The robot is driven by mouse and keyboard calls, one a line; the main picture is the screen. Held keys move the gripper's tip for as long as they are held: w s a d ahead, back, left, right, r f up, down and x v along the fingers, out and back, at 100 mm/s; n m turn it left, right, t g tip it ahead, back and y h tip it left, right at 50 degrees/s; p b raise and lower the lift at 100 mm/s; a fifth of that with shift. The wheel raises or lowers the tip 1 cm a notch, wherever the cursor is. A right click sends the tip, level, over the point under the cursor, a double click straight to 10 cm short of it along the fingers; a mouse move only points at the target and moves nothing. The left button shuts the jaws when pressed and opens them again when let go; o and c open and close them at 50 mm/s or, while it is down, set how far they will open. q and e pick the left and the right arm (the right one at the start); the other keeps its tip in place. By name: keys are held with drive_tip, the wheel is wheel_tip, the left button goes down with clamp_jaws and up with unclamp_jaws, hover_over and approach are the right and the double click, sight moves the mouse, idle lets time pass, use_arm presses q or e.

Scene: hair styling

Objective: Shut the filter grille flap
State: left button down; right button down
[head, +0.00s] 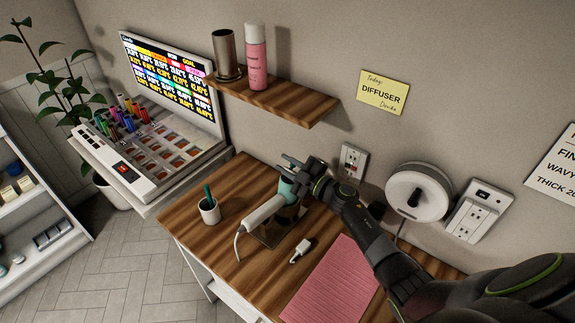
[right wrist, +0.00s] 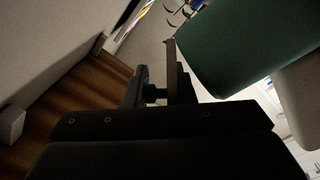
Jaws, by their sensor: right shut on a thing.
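The hair dryer (head: 264,213) has a white handle and a teal barrel and stands in a holder on the wooden table. Its barrel shows dark green at the upper right of the right wrist view (right wrist: 245,48). My right gripper (head: 289,165) is at the barrel, partly covering it. In the right wrist view the gripper's fingers (right wrist: 156,82) are close together beside the barrel, shut on a small dark part that seems to be the filter grille flap. The flap is too dark and covered to tell its angle. My left gripper is in neither view.
The wooden table (head: 230,180) also holds a cup with a teal item (head: 208,210), a small white plug (head: 300,250) and a pink towel (head: 335,280). A shelf (head: 290,103) with a pink can (head: 257,60) hangs above. Wall outlets (head: 352,160) are close behind my right arm.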

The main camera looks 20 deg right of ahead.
drive_tip(key=shift+w+r, duration=0.1)
drive_tip(key=shift+r, duration=0.1)
drive_tip(key=c, duration=1.5)
unclamp_jaws()
drive_tip(key=shift+o, duration=0.8)
drive_tip(key=shift+f, duration=0.15)
drive_tip(key=v, duration=0.7)
drive_tip(key=shift+s+b, duration=0.2)
drive_tip(key=shift+b, duration=0.1)
drive_tip(key=shift+c, duration=0.3)
